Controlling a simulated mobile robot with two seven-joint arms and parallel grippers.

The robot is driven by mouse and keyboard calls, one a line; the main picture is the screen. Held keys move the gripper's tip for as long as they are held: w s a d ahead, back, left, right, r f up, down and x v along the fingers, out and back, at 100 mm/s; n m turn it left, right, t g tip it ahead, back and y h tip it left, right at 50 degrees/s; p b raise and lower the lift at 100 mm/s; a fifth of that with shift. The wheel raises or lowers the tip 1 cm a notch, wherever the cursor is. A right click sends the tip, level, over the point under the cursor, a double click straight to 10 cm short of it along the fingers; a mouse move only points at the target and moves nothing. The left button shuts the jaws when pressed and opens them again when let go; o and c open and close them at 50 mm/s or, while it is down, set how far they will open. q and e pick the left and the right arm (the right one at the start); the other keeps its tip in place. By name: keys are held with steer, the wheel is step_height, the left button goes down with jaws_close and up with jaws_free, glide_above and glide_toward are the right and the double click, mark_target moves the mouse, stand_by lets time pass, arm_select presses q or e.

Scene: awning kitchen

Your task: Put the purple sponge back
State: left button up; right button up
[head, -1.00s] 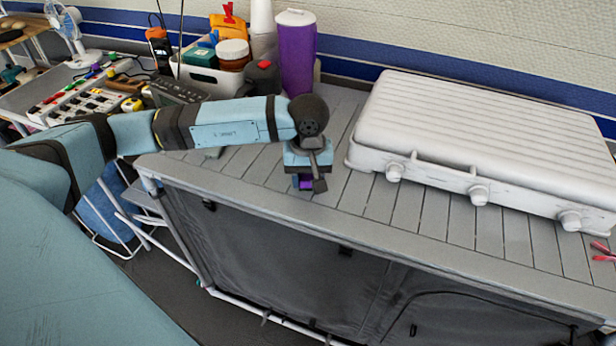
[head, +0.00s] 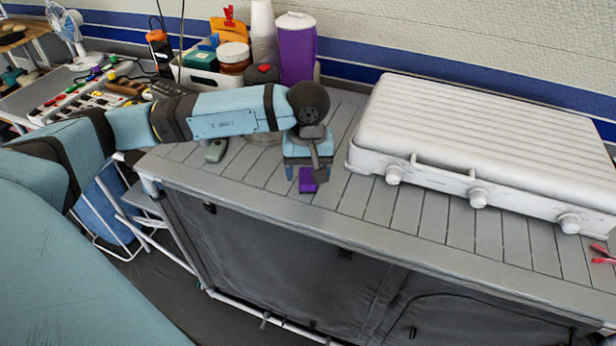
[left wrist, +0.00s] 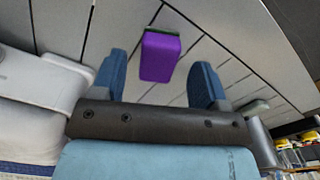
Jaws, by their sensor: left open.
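The purple sponge (head: 307,181) lies on the grey slatted tabletop (head: 340,200) near its front edge, and a dark layer shows along one edge of it in the left wrist view (left wrist: 160,55). My left gripper (head: 305,170) is over the tabletop just behind the sponge. In the left wrist view its two blue fingers (left wrist: 160,82) are spread wide and the sponge shows between and beyond their tips, with gaps on both sides. The fingers do not touch it. My right gripper is not in view.
A closed white case (head: 480,140) stands right of the gripper. Behind are a purple canister (head: 296,50), a white bin (head: 205,76) with several items, and a dark jar. A small grey-green item (head: 215,150) lies left of the gripper. Bare slats lie in front.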

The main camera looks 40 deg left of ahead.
mark_target(308, 180)
arm_select(q)
step_height(308, 180, up, 9)
steer(key=shift+p, duration=0.35)
stand_by(0.4)
